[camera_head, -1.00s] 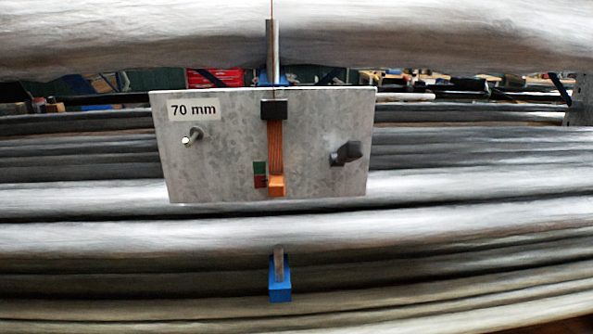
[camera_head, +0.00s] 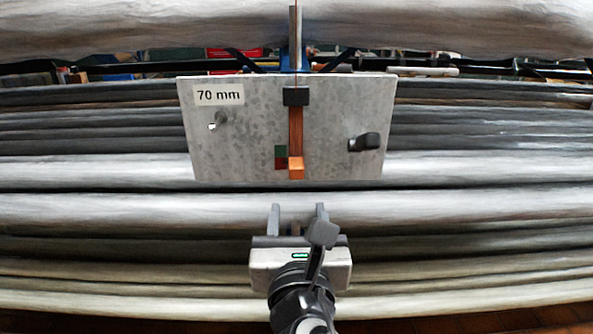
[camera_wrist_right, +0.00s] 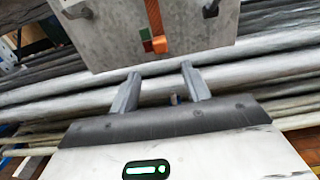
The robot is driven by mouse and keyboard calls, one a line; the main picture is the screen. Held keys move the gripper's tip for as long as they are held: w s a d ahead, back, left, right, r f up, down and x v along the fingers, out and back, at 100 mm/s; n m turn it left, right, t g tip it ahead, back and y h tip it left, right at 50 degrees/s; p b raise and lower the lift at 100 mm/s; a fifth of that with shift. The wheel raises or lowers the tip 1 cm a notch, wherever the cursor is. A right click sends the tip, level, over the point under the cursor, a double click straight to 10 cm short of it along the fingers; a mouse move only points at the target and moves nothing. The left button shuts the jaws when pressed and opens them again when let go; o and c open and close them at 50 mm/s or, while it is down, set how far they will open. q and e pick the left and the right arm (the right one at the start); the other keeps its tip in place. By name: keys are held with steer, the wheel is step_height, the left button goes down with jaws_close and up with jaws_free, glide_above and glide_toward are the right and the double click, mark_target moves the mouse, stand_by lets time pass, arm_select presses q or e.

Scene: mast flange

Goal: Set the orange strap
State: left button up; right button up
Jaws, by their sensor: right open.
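A grey metal plate (camera_head: 250,130) labelled "70 mm" hangs upright in the head view. The orange strap (camera_head: 296,130) runs down its middle from a black block (camera_head: 296,97) to a bright orange end block (camera_head: 296,168). A small green and dark-red mark (camera_head: 280,157) sits left of that end. My right gripper (camera_head: 298,208) is open and empty just below the plate, fingers pointing up toward the strap's end. In the right wrist view the open fingers (camera_wrist_right: 160,72) are below the orange end block (camera_wrist_right: 159,45), apart from it. My left gripper is not in view.
A metal peg (camera_head: 219,120) sticks out at the plate's left and a black knob (camera_head: 364,142) at its right. Long grey horizontal rolls (camera_head: 480,206) lie behind and below. A thin post (camera_head: 295,40) rises above the plate.

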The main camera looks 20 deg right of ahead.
mark_target(297, 173)
steer(key=x, duration=1.2)
steer(key=shift+w+p, duration=0.15)
steer(key=shift+p, duration=0.25)
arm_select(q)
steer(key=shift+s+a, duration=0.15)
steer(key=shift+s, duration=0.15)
